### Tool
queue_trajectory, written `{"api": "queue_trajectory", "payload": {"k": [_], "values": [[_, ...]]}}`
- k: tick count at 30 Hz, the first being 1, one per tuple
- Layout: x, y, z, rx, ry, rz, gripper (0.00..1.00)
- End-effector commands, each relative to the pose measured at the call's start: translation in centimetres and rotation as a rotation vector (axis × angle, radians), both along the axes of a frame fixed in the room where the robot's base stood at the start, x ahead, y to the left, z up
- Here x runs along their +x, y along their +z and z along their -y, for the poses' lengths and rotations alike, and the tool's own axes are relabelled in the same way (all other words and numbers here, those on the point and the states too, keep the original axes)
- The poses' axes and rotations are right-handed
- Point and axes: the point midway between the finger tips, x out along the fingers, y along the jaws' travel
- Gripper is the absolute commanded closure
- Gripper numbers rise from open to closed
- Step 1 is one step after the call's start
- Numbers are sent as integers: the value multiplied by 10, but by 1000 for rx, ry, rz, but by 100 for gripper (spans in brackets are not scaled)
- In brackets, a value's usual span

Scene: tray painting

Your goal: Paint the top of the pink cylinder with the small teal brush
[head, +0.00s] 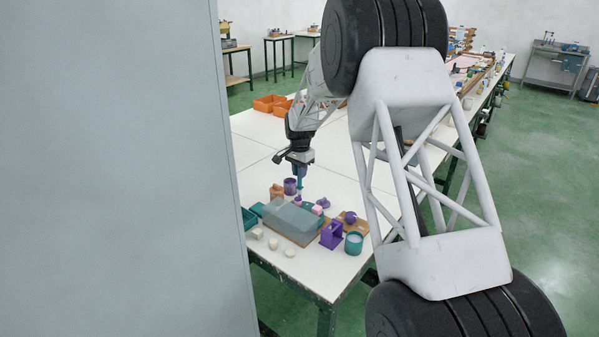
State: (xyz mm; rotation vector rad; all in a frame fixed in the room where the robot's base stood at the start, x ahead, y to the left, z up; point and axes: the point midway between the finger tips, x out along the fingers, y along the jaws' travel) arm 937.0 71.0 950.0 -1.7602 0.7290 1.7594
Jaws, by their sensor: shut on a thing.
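My gripper (299,174) points down above the near part of the white table. It is shut on the small teal brush (300,184), which hangs below the fingers, just right of a purple cup (290,187). The brush's tip is too small to make out. A small pink piece (317,210), which looks like the pink cylinder, is at the right side of the grey-teal block on a brown tray (304,242). The brush is above and left of the pink piece in the picture, apart from it.
Around the tray are an orange-brown block (276,191), a purple holder (332,235), a teal cup (353,243) with pale contents and several whitish pieces (273,243). Orange bins (270,103) stand farther back. The table (257,170) left of my gripper is clear.

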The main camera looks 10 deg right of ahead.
Motion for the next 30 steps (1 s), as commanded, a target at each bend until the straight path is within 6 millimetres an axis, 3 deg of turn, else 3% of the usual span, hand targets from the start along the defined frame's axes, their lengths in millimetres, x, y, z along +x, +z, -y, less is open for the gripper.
{"api": "queue_trajectory", "payload": {"k": [30], "values": [[11,1,-11,0,0,0,100]]}}
